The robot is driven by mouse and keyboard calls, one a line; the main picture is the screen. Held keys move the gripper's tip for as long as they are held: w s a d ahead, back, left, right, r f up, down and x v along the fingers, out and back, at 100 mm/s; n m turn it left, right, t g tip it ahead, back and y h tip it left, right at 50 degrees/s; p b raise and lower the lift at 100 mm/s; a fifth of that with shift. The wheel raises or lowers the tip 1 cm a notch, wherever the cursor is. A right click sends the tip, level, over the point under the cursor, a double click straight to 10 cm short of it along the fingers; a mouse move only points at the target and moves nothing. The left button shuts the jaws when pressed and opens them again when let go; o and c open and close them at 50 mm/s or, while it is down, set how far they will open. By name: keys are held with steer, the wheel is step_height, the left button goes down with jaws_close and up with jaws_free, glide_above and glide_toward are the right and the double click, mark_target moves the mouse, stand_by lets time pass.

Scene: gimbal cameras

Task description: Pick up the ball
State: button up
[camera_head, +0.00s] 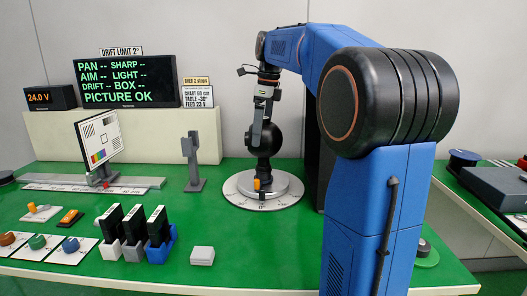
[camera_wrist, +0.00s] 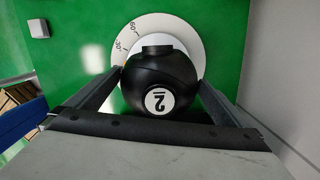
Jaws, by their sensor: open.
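The ball is a glossy black sphere with a white circle bearing a 2. It stands on a round pale turntable (camera_head: 238,190) with angle marks, seen in the head view, where the ball (camera_head: 266,141) is partly hidden by my gripper. In the wrist view the ball (camera_wrist: 150,84) fills the middle, with a dark block at its far side. My gripper (camera_wrist: 160,82) is open, one finger on each side of the ball. Whether the fingers touch it I cannot tell. In the head view my gripper (camera_head: 257,122) comes down from above over the ball.
Three black cards in coloured holders (camera_head: 134,233), a white block (camera_head: 202,256) and knobs stand at the front left of the green table (camera_head: 232,240). A grey post (camera_head: 192,162) and test chart (camera_head: 99,136) stand left of the turntable. A sign board (camera_head: 126,80) stands behind.

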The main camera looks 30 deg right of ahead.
steer(key=shift+f, duration=0.4)
steer(key=c, duration=1.6)
steer(key=shift+r, duration=0.1)
steer(key=shift+c, duration=0.2)
